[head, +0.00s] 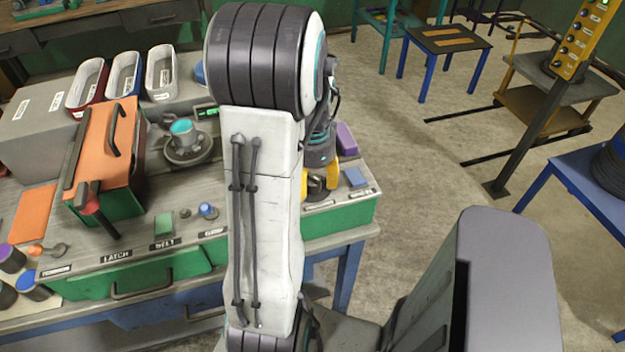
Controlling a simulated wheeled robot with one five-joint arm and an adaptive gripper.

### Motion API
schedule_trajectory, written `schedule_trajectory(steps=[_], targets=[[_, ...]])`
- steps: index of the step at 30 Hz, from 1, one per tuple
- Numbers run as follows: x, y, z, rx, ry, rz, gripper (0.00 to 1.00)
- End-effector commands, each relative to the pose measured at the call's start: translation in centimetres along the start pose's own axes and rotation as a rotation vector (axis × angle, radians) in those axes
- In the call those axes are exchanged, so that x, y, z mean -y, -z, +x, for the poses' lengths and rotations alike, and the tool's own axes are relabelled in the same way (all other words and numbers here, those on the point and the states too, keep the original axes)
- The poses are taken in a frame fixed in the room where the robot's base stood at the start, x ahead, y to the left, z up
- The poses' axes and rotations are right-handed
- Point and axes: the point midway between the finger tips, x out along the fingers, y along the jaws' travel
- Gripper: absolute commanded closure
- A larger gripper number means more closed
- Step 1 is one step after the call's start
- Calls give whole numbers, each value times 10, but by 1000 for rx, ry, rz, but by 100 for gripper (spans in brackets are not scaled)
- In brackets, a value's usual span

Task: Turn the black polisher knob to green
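My gripper (325,180) points down at the right end of the workbench, partly hidden behind my own arm. Its yellow fingertips are apart, with a dark round shape (319,184) between them. This looks like the black knob, but I cannot tell whether the fingers touch it. Its pointer and any green mark are not visible. A small label just below is too small to read.
The green-fronted bench (120,262) holds an orange-and-green box (110,165), a round device with a teal top (183,135), a green block (163,222) and a small blue knob (207,211).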

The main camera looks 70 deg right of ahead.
Motion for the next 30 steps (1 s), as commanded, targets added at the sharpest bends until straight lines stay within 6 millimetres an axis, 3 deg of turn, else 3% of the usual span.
schedule_trajectory(steps=[17,30], targets=[[0,0,0,0,-1,0,95],[-1,0,2,2,-2,-118,96]])
